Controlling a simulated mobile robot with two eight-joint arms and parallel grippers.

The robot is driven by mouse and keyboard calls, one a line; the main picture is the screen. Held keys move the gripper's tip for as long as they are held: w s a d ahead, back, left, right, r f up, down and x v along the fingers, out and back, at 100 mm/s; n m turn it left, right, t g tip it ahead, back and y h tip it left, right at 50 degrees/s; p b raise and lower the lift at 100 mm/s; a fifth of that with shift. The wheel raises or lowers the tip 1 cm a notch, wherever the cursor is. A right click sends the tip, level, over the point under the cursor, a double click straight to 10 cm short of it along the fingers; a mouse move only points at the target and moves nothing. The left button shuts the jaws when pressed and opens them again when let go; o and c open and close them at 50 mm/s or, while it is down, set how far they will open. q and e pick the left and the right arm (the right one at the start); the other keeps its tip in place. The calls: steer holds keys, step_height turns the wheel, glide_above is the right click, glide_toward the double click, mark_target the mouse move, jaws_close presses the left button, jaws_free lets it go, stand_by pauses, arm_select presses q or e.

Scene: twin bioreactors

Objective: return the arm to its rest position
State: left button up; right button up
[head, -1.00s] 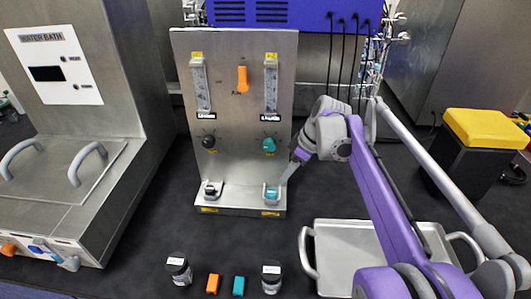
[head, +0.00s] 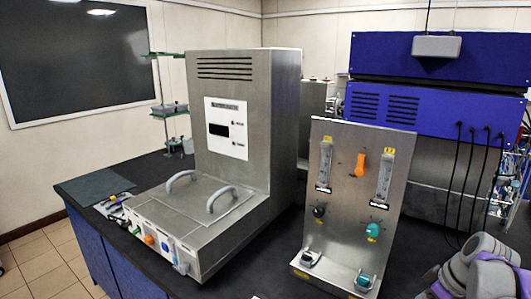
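My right arm (head: 480,268) shows only at the bottom right corner, as grey and purple links. Its gripper (head: 428,294) is mostly cut off by the bottom edge, and I cannot see whether its fingers are open or shut. It is to the right of the steel flow panel (head: 340,222), with a gap between them. My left gripper is not in view.
The panel carries an orange valve (head: 360,165), a black knob (head: 319,211) and a teal knob (head: 373,230). A steel water bath (head: 230,150) with two handles stands left. A blue unit (head: 430,108) with hanging cables is behind. The dark bench (head: 115,187) is partly clear at left.

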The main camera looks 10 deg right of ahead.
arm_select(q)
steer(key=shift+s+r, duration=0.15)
arm_select(e)
steer(key=s+a+f+m, duration=0.2)
steer(key=s+a+f, duration=0.2)
steer(key=a, duration=0.3)
steer(key=s+a+f+m+t+h, duration=0.1)
steer(key=s+a+f, duration=0.4)
steer(key=s+a, duration=0.1)
steer(key=s+a+f+m+h, duration=0.1)
steer(key=s+a+f, duration=0.3)
steer(key=a, duration=0.5)
steer(key=shift+s+f+m+t, duration=0.15)
steer(key=shift+s+m+t, duration=0.15)
steer(key=shift+s+m, duration=0.6)
steer(key=shift+s+a, duration=0.1)
